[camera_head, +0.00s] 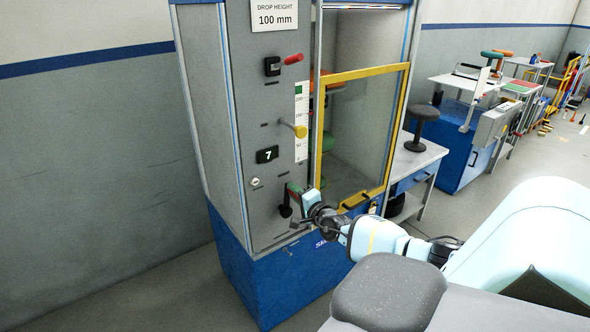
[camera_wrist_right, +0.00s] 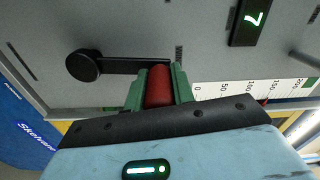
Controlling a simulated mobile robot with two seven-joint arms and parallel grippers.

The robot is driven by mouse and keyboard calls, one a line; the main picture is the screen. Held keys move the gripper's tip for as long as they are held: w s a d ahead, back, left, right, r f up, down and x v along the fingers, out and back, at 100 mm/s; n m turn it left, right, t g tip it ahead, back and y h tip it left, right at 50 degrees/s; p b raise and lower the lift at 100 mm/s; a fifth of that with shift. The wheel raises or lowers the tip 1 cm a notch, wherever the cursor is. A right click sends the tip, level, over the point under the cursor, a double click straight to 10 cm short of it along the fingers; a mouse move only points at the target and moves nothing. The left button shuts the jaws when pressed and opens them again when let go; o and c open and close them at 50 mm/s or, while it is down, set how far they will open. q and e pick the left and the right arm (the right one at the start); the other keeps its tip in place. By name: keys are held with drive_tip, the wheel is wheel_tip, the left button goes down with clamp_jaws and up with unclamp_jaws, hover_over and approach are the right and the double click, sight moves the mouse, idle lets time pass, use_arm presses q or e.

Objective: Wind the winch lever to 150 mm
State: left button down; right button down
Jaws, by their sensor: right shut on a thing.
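The winch lever (camera_wrist_right: 120,65) is a black crank with a round hub and a red grip (camera_wrist_right: 158,88), low on the grey front panel. Its black hub also shows in the head view (camera_head: 285,211). My right gripper (camera_head: 297,196) has its green fingers closed around the red grip, one on each side, in the wrist view (camera_wrist_right: 160,82). In the head view the gripper hides most of the lever. My left gripper is out of view.
A sign (camera_head: 274,16) on the cabinet reads drop height 100 mm. A display (camera_head: 267,155) shows 7. A red-handled lever (camera_head: 293,59) sits higher up. A yellow-framed clear door (camera_head: 361,75) is right of the scale.

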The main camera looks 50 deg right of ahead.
drive_tip(key=c, duration=1.2)
unclamp_jaws()
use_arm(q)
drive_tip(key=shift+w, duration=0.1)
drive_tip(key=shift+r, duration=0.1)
use_arm(e)
drive_tip(key=shift+s+a+r, duration=0.1)
drive_tip(key=shift+s+a, duration=0.05)
drive_tip(key=shift+s, duration=0.35)
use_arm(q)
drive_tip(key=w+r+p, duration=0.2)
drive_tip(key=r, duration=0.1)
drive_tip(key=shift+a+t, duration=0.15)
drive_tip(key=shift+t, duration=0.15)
use_arm(e)
drive_tip(key=v, duration=0.6)
drive_tip(key=shift+s, duration=0.4)
drive_tip(key=shift+a, duration=0.1)
